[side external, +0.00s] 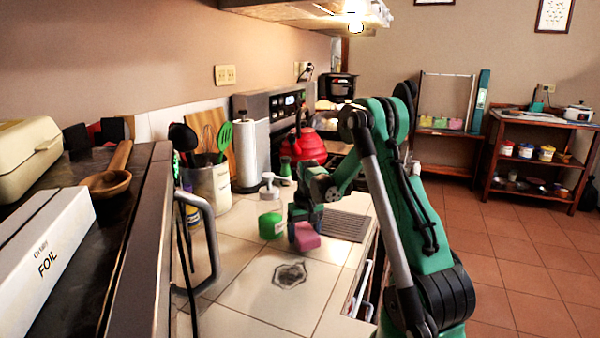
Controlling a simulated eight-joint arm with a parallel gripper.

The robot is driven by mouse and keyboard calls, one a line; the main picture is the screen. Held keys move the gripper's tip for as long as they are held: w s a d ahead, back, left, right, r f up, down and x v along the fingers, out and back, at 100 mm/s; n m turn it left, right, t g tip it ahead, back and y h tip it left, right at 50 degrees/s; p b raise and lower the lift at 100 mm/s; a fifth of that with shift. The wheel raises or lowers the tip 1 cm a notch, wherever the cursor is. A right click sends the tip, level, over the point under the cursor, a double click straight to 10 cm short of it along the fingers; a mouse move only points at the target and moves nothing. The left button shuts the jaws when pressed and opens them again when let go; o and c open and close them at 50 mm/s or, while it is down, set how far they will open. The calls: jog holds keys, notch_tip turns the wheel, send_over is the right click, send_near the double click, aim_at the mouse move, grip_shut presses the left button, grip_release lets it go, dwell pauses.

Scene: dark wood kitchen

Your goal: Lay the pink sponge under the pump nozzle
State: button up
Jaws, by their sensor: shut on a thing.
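The pink sponge (306,237) is at the lower end of my gripper (303,222), over the tiled counter. My gripper points down and is shut on the sponge. The picture does not show clearly whether the sponge touches the counter. A white pump dispenser (269,187) stands behind and to the left of my gripper. Its nozzle is small and hard to make out. The sponge is in front of the dispenser and to its right, apart from it.
A utensil crock (210,187) and paper towel roll (249,155) stand farther back. A ribbed grey mat (344,226) lies to the right.

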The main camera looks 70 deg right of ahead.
notch_tip(320, 180, up, 3)
jog(key=shift+f, duration=0.2)
jog(key=a, duration=1.7)
jog(key=shift+a+f, duration=0.1)
jog(key=shift+w+a, duration=0.1)
jog(key=shift+w, duration=0.1)
jog(key=d+r, duration=0.6)
jog(key=r, duration=0.4)
jog(key=w+d+r+n, duration=0.1)
jog(key=d+r, duration=0.5)
jog(key=r, duration=0.4)
jog(key=shift+w, duration=0.2)
jog(key=shift+d, duration=0.1)
